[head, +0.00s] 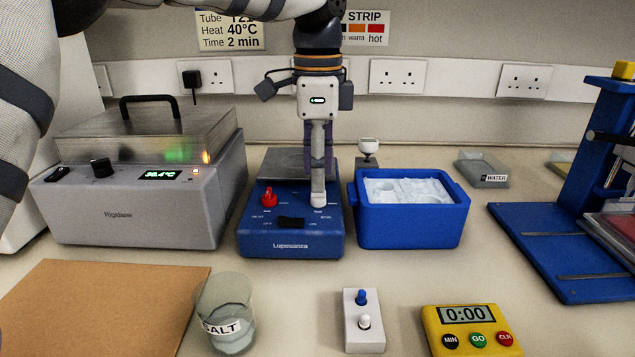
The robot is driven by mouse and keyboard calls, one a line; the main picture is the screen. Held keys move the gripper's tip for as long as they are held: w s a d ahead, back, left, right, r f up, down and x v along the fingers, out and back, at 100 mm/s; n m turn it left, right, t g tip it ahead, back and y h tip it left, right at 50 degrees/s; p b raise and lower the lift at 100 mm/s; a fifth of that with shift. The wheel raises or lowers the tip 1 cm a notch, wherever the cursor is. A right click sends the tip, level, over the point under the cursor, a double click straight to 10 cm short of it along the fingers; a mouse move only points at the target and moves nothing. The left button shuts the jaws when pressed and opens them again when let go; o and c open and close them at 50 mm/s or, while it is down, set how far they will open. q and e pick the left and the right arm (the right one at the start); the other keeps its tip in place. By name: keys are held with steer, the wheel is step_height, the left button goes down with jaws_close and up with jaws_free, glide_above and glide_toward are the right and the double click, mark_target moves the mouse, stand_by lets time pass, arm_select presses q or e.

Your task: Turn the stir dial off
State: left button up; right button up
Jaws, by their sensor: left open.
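The blue stirrer unit (290,240) stands mid-bench with a grey top plate. Its front panel has a red dial (269,196) at left, a white dial (319,199) at right and a black switch (290,222) between and below them. The small print by the dials is too small to read. My left gripper (319,178) reaches down from above, open, with its fingers pointing down at the white dial. The near finger's tip overlaps the dial; I cannot tell whether it touches. The fingers hide part of the plate. My right gripper is not in view.
A salt beaker (226,312), a two-button box (363,335) and a yellow timer (470,332) are in front.

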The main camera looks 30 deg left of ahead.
mark_target(318, 197)
arm_select(q)
steer(key=shift+f, duration=1.8)
jaws_close()
steer(key=n, duration=0.8)
steer(key=shift+n, duration=0.3)
steer(key=n, duration=0.4)
steer(key=shift+n, duration=2.6)
